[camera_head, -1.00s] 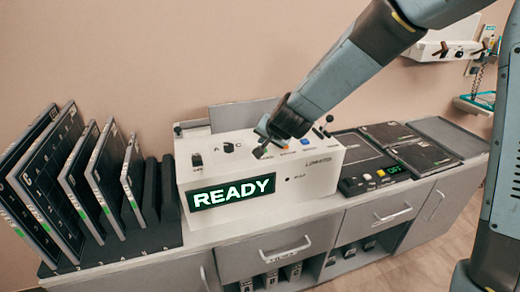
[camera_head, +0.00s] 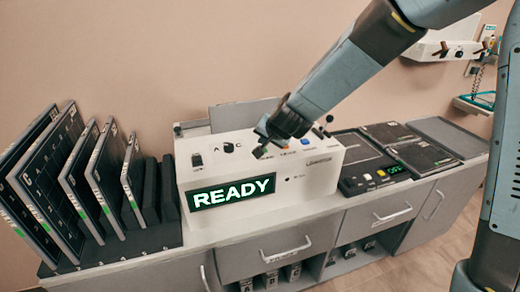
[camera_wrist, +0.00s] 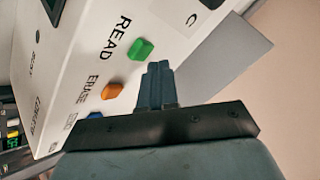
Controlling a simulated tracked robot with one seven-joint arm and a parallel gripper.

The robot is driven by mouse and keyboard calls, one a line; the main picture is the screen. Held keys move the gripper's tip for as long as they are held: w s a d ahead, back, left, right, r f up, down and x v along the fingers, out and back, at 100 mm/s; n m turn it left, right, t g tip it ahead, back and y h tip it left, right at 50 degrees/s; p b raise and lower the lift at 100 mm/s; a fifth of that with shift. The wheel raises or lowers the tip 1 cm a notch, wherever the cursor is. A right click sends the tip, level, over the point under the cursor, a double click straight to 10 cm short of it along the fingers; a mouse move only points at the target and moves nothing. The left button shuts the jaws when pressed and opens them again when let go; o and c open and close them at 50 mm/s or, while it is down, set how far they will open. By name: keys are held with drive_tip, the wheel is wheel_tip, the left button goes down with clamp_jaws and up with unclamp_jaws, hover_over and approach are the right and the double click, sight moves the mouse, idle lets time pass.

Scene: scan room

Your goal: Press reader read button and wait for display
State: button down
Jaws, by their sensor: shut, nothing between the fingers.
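The reader (camera_head: 230,165) is a white box on the counter, and its front display (camera_head: 231,191) shows READY in bright letters. In the wrist view its top panel (camera_wrist: 95,62) carries a green button (camera_wrist: 141,49) beside the label READ. An orange button (camera_wrist: 112,91) sits by the label ERASE, with a blue button (camera_wrist: 95,116) beyond it. My gripper (camera_head: 261,150) is shut and empty over the reader's top. In the wrist view its fingertips (camera_wrist: 158,66) lie just beside the green button. I cannot tell whether they touch the panel. The head view hides the green button behind my gripper.
A rack of dark upright panels (camera_head: 88,170) stands left of the reader. A small black box with a green readout (camera_head: 375,178) and flat dark plates (camera_head: 424,157) lie to the right. A wall unit (camera_head: 447,47) hangs at the back right.

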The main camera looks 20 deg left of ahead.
drive_tip(key=shift+f, duration=0.1)
drive_tip(key=shift+f, duration=0.3)
drive_tip(key=shift+f, duration=0.5)
idle(0.9)
idle(0.4)
drive_tip(key=shift+r, duration=0.95)
drive_tip(key=shift+r, duration=1.5)
drive_tip(key=shift+r, duration=0.25)
